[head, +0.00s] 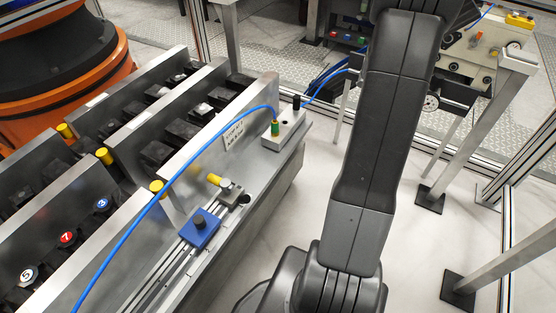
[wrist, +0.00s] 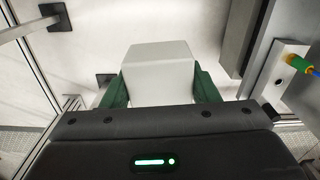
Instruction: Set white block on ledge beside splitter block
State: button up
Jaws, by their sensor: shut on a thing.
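My gripper (wrist: 160,88) shows in the wrist view with its green fingers on both sides of a white block (wrist: 158,60). It is shut on the block, which is held out over pale floor. In the head view my arm blocks the sight of gripper and block. The splitter block, a silver block (head: 287,130) with a green and yellow connector and a blue cable, sits on the metal ledge (head: 262,163) at the end of the unit. In the wrist view the splitter block (wrist: 294,66) is at the right edge, apart from the white block.
A blue clamp block (head: 200,229) sits on a rail on the ledge, with a yellow-knobbed fitting (head: 222,184) near it. The blue cable (head: 150,207) arches over the unit. Steel posts with black feet (head: 430,197) stand on the floor at right.

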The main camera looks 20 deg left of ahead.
aim_at(256, 166)
jog(key=i+l+u, duration=0.2)
jog(key=u, duration=0.2)
jog(key=i+l+u, duration=0.1)
jog(key=l+u, duration=0.3)
jog(key=i+j+u, duration=0.1)
jog(key=u, duration=1.25)
jog(key=i, duration=0.35)
